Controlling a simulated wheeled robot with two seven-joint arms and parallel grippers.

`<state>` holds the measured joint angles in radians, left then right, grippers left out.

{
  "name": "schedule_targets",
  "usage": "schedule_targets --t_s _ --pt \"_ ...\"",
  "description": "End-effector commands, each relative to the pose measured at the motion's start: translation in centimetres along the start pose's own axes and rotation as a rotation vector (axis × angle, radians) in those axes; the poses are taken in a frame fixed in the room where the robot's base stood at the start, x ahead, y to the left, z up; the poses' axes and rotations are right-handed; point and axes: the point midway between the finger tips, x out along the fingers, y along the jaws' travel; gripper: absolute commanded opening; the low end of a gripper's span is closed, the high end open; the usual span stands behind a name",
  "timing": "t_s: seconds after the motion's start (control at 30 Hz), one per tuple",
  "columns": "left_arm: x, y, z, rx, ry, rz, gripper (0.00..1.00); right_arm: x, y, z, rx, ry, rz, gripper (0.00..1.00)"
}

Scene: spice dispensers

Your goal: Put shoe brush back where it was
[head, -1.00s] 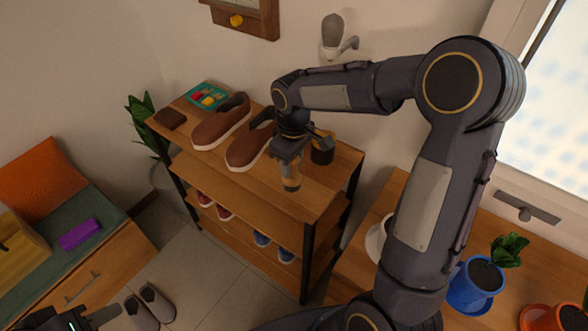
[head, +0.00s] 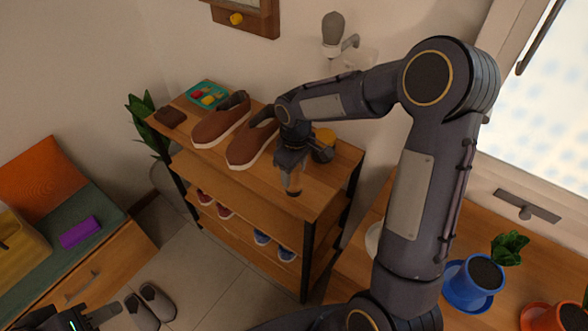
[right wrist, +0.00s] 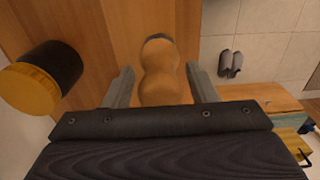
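The shoe brush (head: 294,186), with a light wooden handle and a dark end, appears upright on the top board of the wooden shelf, near its front edge. My right gripper (head: 290,168) is above and around its upper part. In the right wrist view the brush handle (right wrist: 160,82) lies between the fingers of my right gripper (right wrist: 162,85), with a visible gap on each side, so the gripper is open. My left gripper (head: 92,318) is at the lower left edge of the head view, partly cut off.
A dark jar with a yellow lid (head: 325,136) stands close behind the brush; it also shows in the right wrist view (right wrist: 45,80). Brown shoes (head: 250,146), a dark brown block (head: 170,117) and a teal tray (head: 222,101) share the shelf top (head: 318,190). Potted plants stand right.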

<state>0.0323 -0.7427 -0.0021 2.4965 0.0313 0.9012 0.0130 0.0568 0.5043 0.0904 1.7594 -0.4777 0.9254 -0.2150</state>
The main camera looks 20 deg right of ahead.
Motion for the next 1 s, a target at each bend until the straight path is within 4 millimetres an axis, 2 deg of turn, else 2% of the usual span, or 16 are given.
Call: schedule_targets --t_s 0.27,0.43,0.8,1.0 --pt "0.0 0.0 0.0 0.000 0.000 0.000 0.36 -0.1 0.0 0.0 0.000 0.000 0.000 0.56" --pt "-0.2 0.1 -0.1 0.000 0.000 0.000 0.36 -1.3 0.1 -0.1 0.000 0.003 0.003 0.56" --pt "-0.3 0.1 -0.2 0.000 0.000 0.000 0.36 -8.9 0.0 -0.1 0.000 0.005 0.003 0.56" --pt "-0.4 0.2 -0.2 0.000 0.000 0.000 0.36 -11.6 0.0 -0.1 0.000 0.002 0.001 0.56"
